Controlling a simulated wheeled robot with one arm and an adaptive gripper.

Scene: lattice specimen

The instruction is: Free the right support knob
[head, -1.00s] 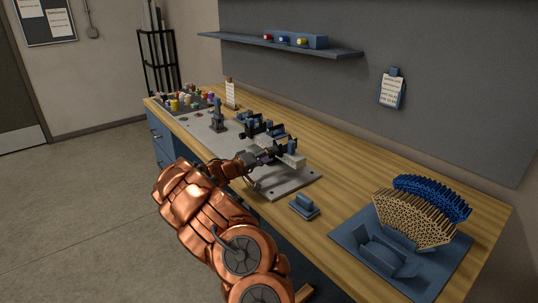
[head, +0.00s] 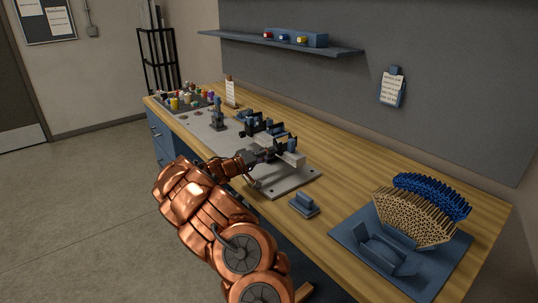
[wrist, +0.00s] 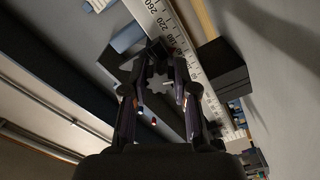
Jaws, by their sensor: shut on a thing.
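My gripper (head: 268,156) reaches over the grey base plate to the right end of the blue and black fixture (head: 264,127) on the workbench. In the wrist view, the two fingers of my gripper (wrist: 162,92) are closed on a dark, lobed knob (wrist: 157,80) between their tips. In the head view the knob is too small and too covered by my gripper to make out. A pale block (head: 292,158) with a dark clamp above it stands just right of my gripper. In the wrist view a ruled scale (wrist: 178,40) runs behind the knob.
A small blue block (head: 304,203) sits on the bench front. A blue tray (head: 345,238) with tan and blue lattice pieces (head: 413,220) stands at the right. Several coloured small items (head: 180,98) lie at the far left. Bare wood lies behind the plate.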

